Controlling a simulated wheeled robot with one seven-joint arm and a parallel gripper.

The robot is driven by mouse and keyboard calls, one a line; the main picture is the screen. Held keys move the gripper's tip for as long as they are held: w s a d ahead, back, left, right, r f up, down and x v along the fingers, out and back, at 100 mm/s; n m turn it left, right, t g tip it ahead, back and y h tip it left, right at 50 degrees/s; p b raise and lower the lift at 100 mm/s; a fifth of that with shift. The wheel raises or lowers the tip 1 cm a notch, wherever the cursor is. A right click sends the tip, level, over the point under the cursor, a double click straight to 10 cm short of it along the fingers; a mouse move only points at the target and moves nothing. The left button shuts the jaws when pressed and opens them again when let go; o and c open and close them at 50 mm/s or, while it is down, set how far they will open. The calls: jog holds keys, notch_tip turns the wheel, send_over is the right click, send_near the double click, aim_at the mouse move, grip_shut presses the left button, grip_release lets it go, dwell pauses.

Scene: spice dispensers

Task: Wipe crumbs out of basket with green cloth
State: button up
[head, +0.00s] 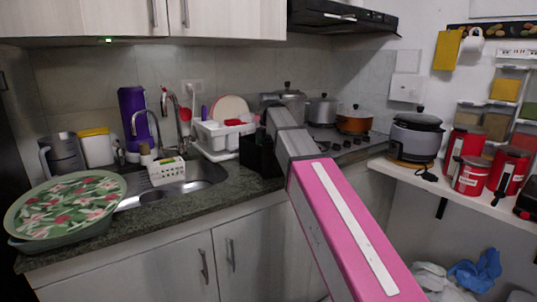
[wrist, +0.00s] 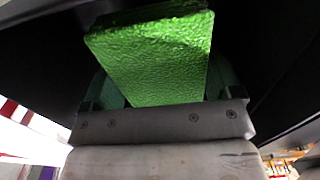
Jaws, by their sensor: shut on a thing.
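A bright green block-shaped cloth (wrist: 150,55) with a rough, textured face fills the upper middle of the wrist view. My gripper (wrist: 160,88) is shut on it, with a teal finger at each side. Dark smooth walls (wrist: 40,60) surround the cloth on the left, top and right; they look like the inside of the basket. In the head view, a black boxy thing (head: 257,157) stands on the counter at the end of my arm, probably the basket or its appliance. My gripper and the cloth are hidden there. No crumbs can be made out.
A white dish rack (head: 222,138) and a sink (head: 180,188) with a white caddy lie left of the black thing. Pots (head: 354,122) stand on the stove behind. A large floral tray (head: 65,205) covers the counter's left end. A shelf at right holds red canisters (head: 471,176).

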jog(key=shift+r, duration=5.2)
